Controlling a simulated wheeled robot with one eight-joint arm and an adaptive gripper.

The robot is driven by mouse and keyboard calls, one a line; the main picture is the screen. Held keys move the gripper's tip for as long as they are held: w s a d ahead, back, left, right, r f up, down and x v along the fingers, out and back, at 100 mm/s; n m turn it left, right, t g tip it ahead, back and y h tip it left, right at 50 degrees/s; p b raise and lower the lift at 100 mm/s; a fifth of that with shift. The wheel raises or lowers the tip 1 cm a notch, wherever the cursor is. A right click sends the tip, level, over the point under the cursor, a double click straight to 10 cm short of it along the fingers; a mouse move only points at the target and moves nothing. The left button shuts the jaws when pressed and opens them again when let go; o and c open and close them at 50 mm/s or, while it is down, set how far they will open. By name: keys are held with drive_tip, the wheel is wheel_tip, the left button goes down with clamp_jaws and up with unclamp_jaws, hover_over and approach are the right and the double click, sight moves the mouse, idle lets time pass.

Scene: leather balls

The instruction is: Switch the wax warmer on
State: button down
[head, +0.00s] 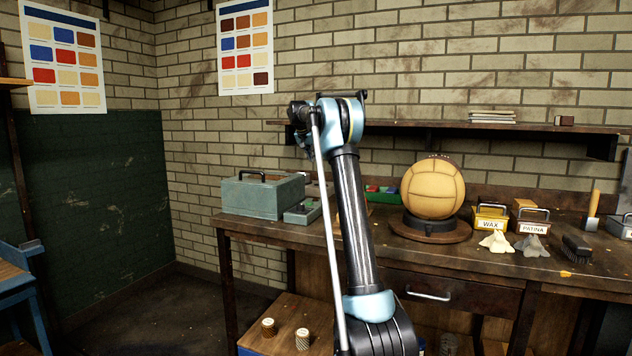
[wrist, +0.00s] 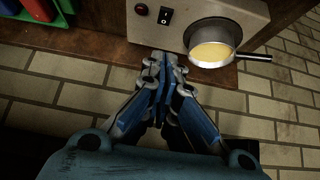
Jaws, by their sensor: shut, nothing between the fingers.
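The wax warmer (wrist: 186,33) is a beige-grey box at the top of the wrist view. A black rocker switch (wrist: 165,16) and a dark red round lamp (wrist: 141,9) are on its face. The switch's position is too small to tell. A metal pot (wrist: 211,43) of yellow wax, with a handle, stands at its right. My gripper (wrist: 163,60) is shut and empty. Its fingertips point toward the face, just below the switch in the picture; I cannot tell whether they touch it. In the head view my arm hides most of this area.
Compartments in green, red and blue (wrist: 73,12) lie left of the warmer in the wrist view. In the head view, a teal toolbox (head: 262,194) stands left of my arm. A leather ball (head: 432,190) and yellow wax tin (head: 490,217) are to its right.

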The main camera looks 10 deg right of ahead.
drive_tip(key=x, duration=0.9)
drive_tip(key=shift+w+f, duration=0.15)
drive_tip(key=shift+f, duration=0.1)
wheel_tip(320, 180, down, 3)
drive_tip(key=shift+f, duration=0.65)
